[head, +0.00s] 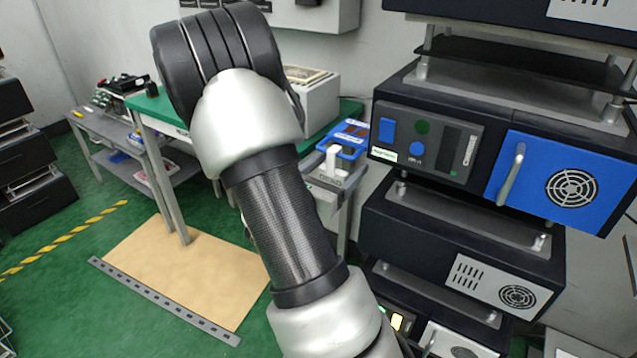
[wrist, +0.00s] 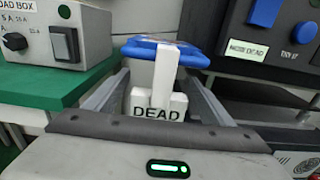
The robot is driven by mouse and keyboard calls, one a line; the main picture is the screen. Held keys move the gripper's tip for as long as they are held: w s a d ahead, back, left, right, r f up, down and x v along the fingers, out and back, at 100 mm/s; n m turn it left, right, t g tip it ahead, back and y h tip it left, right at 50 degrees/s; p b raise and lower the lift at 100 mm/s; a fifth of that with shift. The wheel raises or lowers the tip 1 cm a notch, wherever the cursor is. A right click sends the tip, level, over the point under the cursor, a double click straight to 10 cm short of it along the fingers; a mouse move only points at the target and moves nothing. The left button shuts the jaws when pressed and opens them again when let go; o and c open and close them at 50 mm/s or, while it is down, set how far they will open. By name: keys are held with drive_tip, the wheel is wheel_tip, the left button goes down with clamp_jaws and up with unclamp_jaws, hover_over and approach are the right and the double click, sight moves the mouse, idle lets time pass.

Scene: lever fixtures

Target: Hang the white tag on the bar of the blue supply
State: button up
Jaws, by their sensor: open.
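The white tag (wrist: 163,88) reads "DEAD" on its wide lower part and has a narrow upright stem. It stands at a blue tray (wrist: 150,47) in the wrist view; the head view also shows the white tag (head: 332,160) by the blue tray (head: 350,136). My gripper (wrist: 156,84) is open, with one finger on each side of the tag; contact is not clear.
A control panel (head: 427,143) with a blue knob and switch is left of the bar. Dark units (head: 455,245) are stacked below and above. A green-topped bench (head: 158,108) with a grey load box (wrist: 55,32) stands left of the tray. Open floor lies at left.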

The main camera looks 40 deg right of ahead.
drive_tip(key=p+v, duration=0.2)
drive_tip(key=v, duration=1.4)
drive_tip(key=s+d+r+m+g+y, duration=0.2)
drive_tip(key=s+r+m+g+y, duration=0.1)
drive_tip(key=s+m+g, duration=0.65)
drive_tip(key=s+a+r+m+t+y, duration=0.1)
drive_tip(key=s+a+m+t+y, duration=0.3)
drive_tip(key=a+m+y, duration=0.45)
drive_tip(key=w+a+r+m+t+y, duration=0.1)
drive_tip(key=a+r+m+t+y, duration=0.35)
drive_tip(key=a+r, duration=0.3)
wheel_tip(320, 180, up, 23)
drive_tip(key=p, duration=2.3)
drive_tip(key=shift+a+r+y, duration=0.15)
drive_tip(key=shift+a+y, duration=0.15)
drive_tip(key=shift+a, duration=0.1)
drive_tip(key=shift+w, duration=0.15)
